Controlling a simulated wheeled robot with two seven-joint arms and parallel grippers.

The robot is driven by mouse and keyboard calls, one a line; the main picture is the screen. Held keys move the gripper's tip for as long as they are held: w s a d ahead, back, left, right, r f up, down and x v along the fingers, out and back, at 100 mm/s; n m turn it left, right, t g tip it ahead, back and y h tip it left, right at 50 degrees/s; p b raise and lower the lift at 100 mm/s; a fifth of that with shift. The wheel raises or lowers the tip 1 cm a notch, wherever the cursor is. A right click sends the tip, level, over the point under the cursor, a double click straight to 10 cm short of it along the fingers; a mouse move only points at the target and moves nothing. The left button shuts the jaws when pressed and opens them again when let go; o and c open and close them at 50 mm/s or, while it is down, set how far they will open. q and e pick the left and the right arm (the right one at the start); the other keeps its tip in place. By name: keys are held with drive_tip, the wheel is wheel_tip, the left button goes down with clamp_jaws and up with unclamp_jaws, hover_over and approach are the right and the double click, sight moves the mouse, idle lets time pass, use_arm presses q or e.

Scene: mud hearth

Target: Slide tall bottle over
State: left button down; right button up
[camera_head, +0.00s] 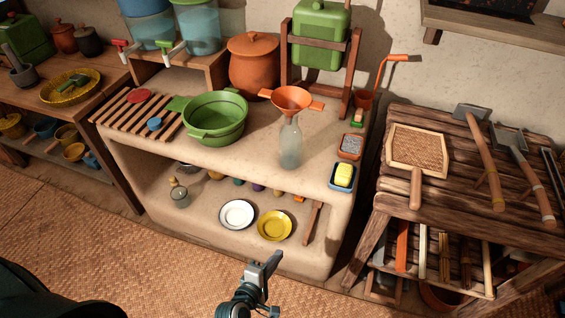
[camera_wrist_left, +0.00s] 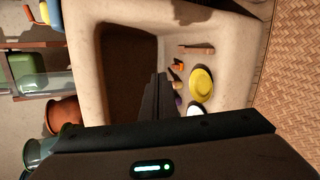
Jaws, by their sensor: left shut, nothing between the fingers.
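The tall clear glass bottle (camera_head: 290,146) stands upright on the clay counter (camera_head: 255,163), right of the green pot. An orange funnel (camera_head: 292,98) sits at its mouth. In the left wrist view, a pale glassy shape (camera_wrist_left: 45,84) at the left looks like the bottle, seen sideways. My left gripper (camera_head: 272,262) is low in front of the counter, below the bottle in the picture and well apart from it. Its fingers (camera_wrist_left: 158,92) are together and empty. My right gripper does not show.
A green pot (camera_head: 215,117) stands left of the bottle. A yellow sponge in a blue dish (camera_head: 342,188) and a red-orange dish (camera_head: 349,146) lie to its right. The shelf below holds a white plate (camera_head: 237,214) and a yellow plate (camera_head: 274,226). The counter front around the bottle is mostly clear.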

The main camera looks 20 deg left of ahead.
use_arm(q)
drive_tip(key=w+a+r+n+t+y, duration=0.1)
drive_tip(key=w+a+r+n+t, duration=0.1)
drive_tip(key=r+n, duration=0.6)
drive_tip(key=w+a+r+n+t+y, duration=0.1)
drive_tip(key=w+a+r+n+t, duration=0.1)
drive_tip(key=r+n, duration=0.7)
wheel_tip(320, 180, up, 5)
drive_tip(key=shift+w+a+f+t+p, duration=0.1)
drive_tip(key=shift+w+a+t+p, duration=0.25)
drive_tip(key=shift+w, duration=0.3)
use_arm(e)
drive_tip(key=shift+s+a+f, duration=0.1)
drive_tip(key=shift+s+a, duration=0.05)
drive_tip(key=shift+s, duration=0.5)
use_arm(q)
drive_tip(key=shift+d, duration=0.1)
drive_tip(key=shift+w, duration=0.2)
